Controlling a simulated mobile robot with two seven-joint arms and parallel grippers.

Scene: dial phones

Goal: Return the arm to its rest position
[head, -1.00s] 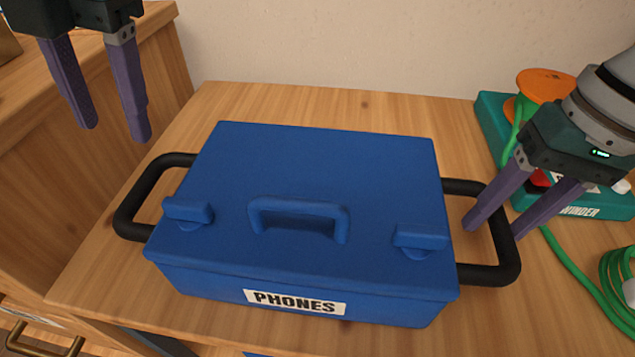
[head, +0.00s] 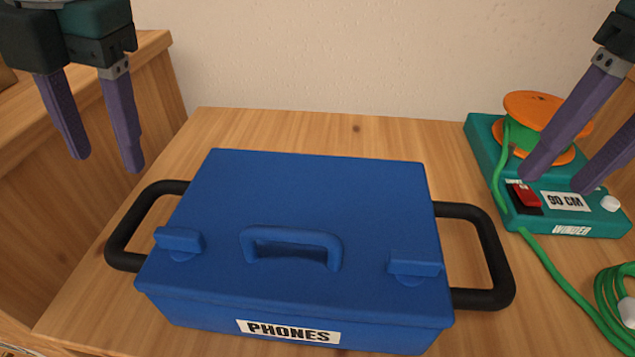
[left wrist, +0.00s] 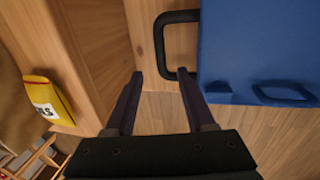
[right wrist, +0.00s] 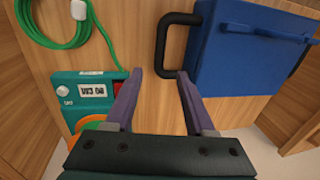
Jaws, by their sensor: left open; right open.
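My left gripper (head: 100,165) is open and empty, raised at the upper left of the head view, left of the blue phones box. In the left wrist view its fingers (left wrist: 158,85) are apart with nothing between them. My right gripper (head: 552,185) is open and empty at the upper right of the head view, in front of the green winder. In the right wrist view its fingers (right wrist: 158,85) are spread over bare wood, between the winder and the box's black handle. They touch neither.
The closed blue box (head: 300,200) labelled PHONES, with black side handles (head: 490,250), fills the table (head: 290,120). The teal winder (head: 490,150), with an orange spool (head: 535,108) and green cable (head: 560,265), is at right. A yellow item (left wrist: 48,98) lies left of the table.

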